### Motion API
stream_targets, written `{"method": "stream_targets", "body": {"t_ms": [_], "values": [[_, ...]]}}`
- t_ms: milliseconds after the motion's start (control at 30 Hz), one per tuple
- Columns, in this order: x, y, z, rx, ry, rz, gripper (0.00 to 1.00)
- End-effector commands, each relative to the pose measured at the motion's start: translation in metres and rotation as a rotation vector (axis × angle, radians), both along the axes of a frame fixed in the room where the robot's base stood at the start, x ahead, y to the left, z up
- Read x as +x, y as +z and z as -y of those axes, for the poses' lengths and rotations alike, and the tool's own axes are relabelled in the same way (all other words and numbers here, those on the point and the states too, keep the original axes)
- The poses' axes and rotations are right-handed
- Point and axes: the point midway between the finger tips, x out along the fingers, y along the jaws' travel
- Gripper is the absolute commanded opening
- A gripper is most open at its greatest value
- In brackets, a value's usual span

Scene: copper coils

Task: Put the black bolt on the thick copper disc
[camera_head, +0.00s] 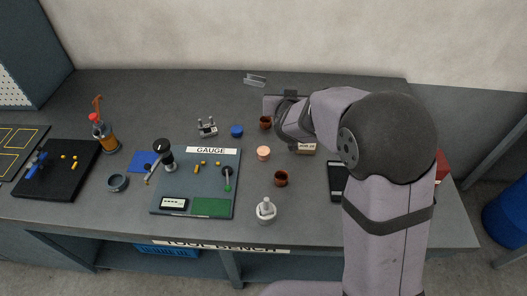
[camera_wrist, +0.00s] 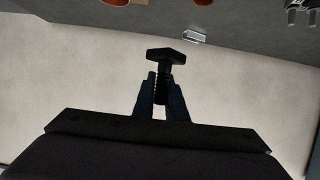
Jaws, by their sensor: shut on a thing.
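My gripper (camera_wrist: 160,88) is shut on the black bolt (camera_wrist: 165,53). In the wrist view the bolt's wide head stands out beyond the fingertips, with its dark threaded shank between them. In the head view my arm covers most of the gripper, and I cannot make out the bolt there. The thick copper disc (camera_head: 263,153) appears as a pale pinkish copper round lying on the bench, to the right of the gauge board. My gripper is held behind the disc and apart from it, towards the back of the bench.
Dark copper pieces stand behind (camera_head: 265,122) and in front (camera_head: 280,178) of the disc. A blue round (camera_head: 237,131) and the gauge board (camera_head: 195,185) lie left. A pale knobbed piece (camera_head: 266,211) stands near the front edge. A metal bracket (camera_head: 254,79) lies at the back.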

Motion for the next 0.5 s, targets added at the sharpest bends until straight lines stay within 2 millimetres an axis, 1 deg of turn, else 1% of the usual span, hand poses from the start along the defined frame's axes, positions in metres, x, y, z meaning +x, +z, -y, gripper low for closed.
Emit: {"method": "stream_targets", "body": {"t_ms": [100,200,400,500], "values": [[0.000,-0.004,-0.022,-0.001,0.099,0.000,0.00],[-0.003,-0.008,-0.039,0.000,0.173,-0.001,0.00],[-0.010,-0.020,-0.064,0.001,0.298,-0.002,0.00],[-0.015,-0.026,-0.073,0.001,0.348,-0.002,0.00]]}}
